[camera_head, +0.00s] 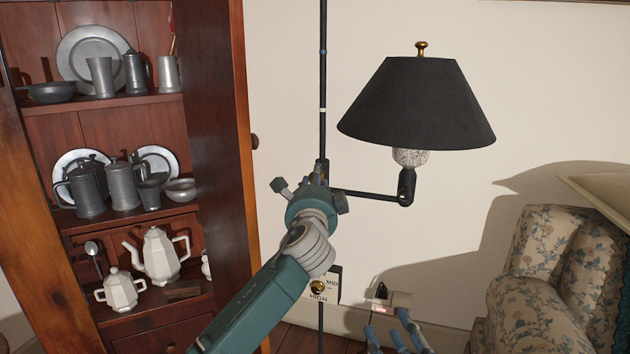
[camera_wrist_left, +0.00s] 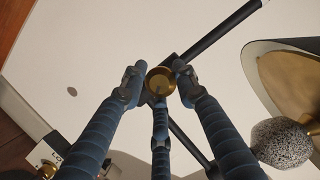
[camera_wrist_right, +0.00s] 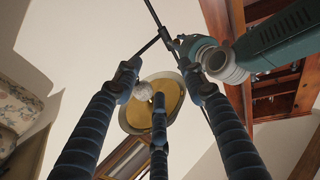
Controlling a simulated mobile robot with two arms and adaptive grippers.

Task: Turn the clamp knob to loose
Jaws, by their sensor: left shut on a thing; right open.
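The clamp knob (camera_wrist_left: 160,80) is a round brass knob on the dark lamp pole, seen end-on in the left wrist view. My left gripper (camera_wrist_left: 157,85) has its blue fingers closed around it. In the head view my left gripper (camera_head: 318,183) is at the clamp where the lamp's side arm (camera_head: 365,195) meets the vertical pole (camera_head: 323,90); its wrist hides the knob. The black-shaded lamp (camera_head: 418,105) hangs on that arm to the right. My right gripper (camera_head: 392,335) is low at the bottom edge, open and empty, apart from the lamp.
A wooden cabinet (camera_head: 222,150) with pewter and white pots stands left, its edge close to my left arm. A floral armchair (camera_head: 540,280) stands right. Bare wall lies between the lamp and the chair.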

